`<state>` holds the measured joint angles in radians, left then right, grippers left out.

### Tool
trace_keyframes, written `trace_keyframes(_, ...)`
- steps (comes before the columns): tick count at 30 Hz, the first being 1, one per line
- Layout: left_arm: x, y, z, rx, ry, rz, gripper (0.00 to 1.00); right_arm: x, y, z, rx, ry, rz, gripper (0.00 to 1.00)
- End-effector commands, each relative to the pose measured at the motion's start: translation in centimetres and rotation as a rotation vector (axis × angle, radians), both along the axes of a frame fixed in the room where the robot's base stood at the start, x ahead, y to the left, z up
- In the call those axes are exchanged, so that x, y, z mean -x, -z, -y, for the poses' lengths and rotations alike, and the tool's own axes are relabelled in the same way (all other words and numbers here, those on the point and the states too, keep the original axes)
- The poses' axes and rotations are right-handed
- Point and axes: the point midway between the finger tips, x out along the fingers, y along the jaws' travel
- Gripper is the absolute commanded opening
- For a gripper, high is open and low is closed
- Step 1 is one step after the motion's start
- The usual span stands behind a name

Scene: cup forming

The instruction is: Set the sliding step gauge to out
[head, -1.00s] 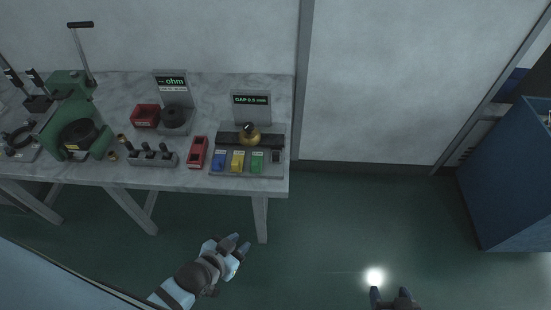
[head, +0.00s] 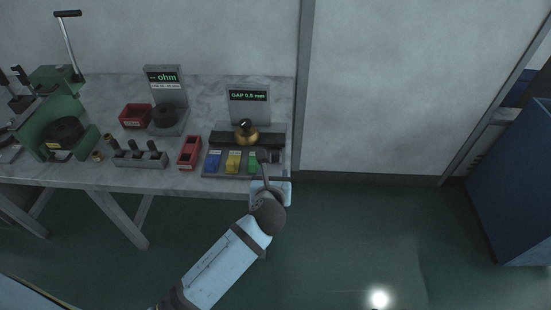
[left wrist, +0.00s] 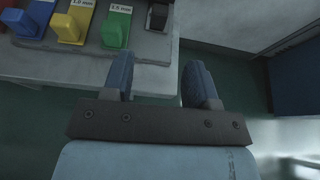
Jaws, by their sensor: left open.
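The gauge station (head: 210,175) sits at the table's right front corner. It has a dark bar (head: 222,137) with a brass knob (head: 246,137), and a display (head: 249,97) reading "GAP 0.5 mm". Blue (head: 212,161), yellow (head: 233,162) and green (head: 253,160) blocks stand along its front. In the left wrist view the yellow block (left wrist: 68,28) is labelled 1.0 mm and the green block (left wrist: 116,30) 1.5 mm; a dark block (left wrist: 158,15) is right of them. My left gripper (left wrist: 161,75) is open and empty, short of the station's front right. My right gripper is not in view.
Left of the station are a red tray (head: 190,152), a rack of dark pegs (head: 140,158), a meter reading "ohm" (head: 163,77) and a green press (head: 80,140). The floor right of the table (head: 380,240) is clear up to a blue cabinet (head: 515,190).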

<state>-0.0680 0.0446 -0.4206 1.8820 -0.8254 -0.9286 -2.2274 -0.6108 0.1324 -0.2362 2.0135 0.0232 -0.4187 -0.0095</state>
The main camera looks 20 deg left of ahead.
Motion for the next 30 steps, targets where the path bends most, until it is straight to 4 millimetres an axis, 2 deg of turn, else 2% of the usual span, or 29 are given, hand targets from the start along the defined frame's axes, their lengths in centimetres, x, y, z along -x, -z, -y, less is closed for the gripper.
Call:
trace_keyframes(5, -1.6, 0.5, -0.5, -0.018, 0.001, -0.002, 0.53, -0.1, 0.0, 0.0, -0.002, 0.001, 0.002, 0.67)
trace_keyframes(15, -7.9, 3.3, -2.2, -0.014, 0.001, -0.002, 0.53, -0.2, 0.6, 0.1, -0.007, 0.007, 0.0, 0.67)
trace_keyframes(21, -10.8, 4.6, -3.1, -0.012, 0.002, -0.002, 0.53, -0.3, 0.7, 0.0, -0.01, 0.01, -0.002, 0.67)
trace_keyframes(30, -12.3, 5.2, -3.5, -0.012, 0.003, -0.001, 0.53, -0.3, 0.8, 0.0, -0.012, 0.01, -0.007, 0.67)
